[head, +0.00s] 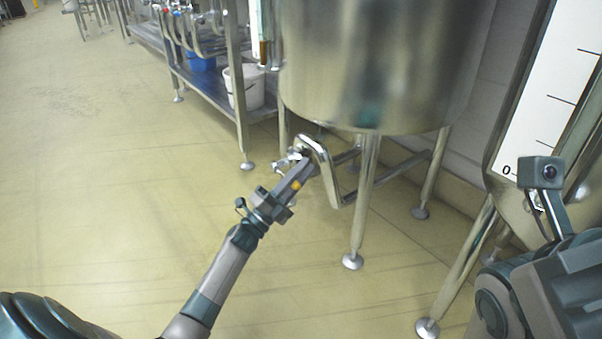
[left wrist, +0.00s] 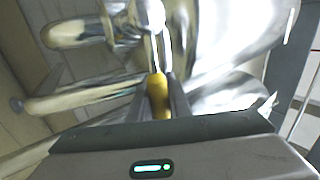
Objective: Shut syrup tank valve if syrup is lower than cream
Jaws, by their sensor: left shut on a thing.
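My left gripper (head: 304,166) is shut on the yellow valve handle (head: 296,185) at the outlet pipe (head: 328,165) under the middle steel tank (head: 380,60). The left wrist view shows the yellow handle (left wrist: 158,97) between the two fingers, with the shiny valve body above it. A narrow gauge (head: 263,45) with brown liquid low in it stands at this tank's left edge. A white scale (head: 535,115) marked 0 at its bottom is on the tank at the right. No names show on the tanks. My right gripper (head: 570,280) is partly in view at lower right; its fingers are hidden.
A steel rack (head: 205,85) stands at upper left, with a white bucket (head: 246,86) and a blue bucket (head: 201,62) on its lower shelf. Tank legs (head: 363,200) stand right of the valve. The tiled floor at left is clear.

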